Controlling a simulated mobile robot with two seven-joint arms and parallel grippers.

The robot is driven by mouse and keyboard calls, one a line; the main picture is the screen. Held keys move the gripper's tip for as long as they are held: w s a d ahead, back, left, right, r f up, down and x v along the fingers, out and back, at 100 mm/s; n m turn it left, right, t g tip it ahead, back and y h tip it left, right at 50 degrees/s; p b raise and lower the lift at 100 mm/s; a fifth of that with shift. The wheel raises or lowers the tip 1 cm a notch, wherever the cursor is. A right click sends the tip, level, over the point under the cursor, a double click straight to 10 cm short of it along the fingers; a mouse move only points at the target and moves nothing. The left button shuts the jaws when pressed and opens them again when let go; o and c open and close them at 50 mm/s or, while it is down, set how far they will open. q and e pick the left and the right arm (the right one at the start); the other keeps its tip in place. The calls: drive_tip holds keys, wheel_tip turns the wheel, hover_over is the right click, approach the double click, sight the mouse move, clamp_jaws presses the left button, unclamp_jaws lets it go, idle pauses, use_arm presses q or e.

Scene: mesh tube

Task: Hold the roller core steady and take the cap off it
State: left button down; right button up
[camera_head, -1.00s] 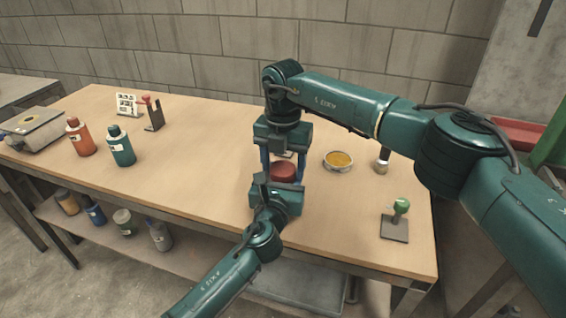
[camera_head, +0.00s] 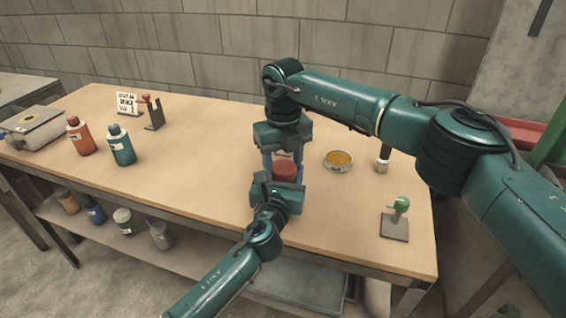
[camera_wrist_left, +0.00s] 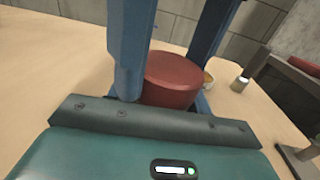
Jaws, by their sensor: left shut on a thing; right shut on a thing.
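A dark red round piece (camera_head: 285,171) stands between my two grippers in the head view. In the left wrist view the red cylinder (camera_wrist_left: 172,80) sits between two blue fingers, close to the palm. I take it as part of the roller core and cap; the join between core and cap is hidden. My left gripper (camera_head: 284,172) comes from the front edge and is shut on the roller core. My right gripper (camera_head: 284,153) reaches in from the far side and is shut on the cap. Its exact contact is hidden by fingers and palms.
An orange bottle (camera_head: 81,138) and a teal bottle (camera_head: 121,147) stand left. The table's middle left is clear.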

drive_tip(key=shift+d+n, duration=0.1)
drive_tip(key=shift+n, duration=0.4)
drive_tip(key=o, duration=1)
drive_tip(key=shift+o, duration=0.3)
drive_tip(key=shift+s+a, duration=0.15)
drive_tip(key=shift+a, duration=0.15)
drive_tip(key=shift+r, duration=2.4)
drive_tip(key=shift+c, duration=0.3)
drive_tip(key=r+m, duration=0.1)
drive_tip(key=m, duration=0.1)
drive_tip(key=r+m, duration=0.2)
drive_tip(key=m, duration=0.1)
drive_tip(key=shift+d, duration=0.2)
drive_tip(key=shift+f, duration=0.15)
wheel_tip(320, 180, down, 8)
drive_tip(key=shift+r, duration=0.25)
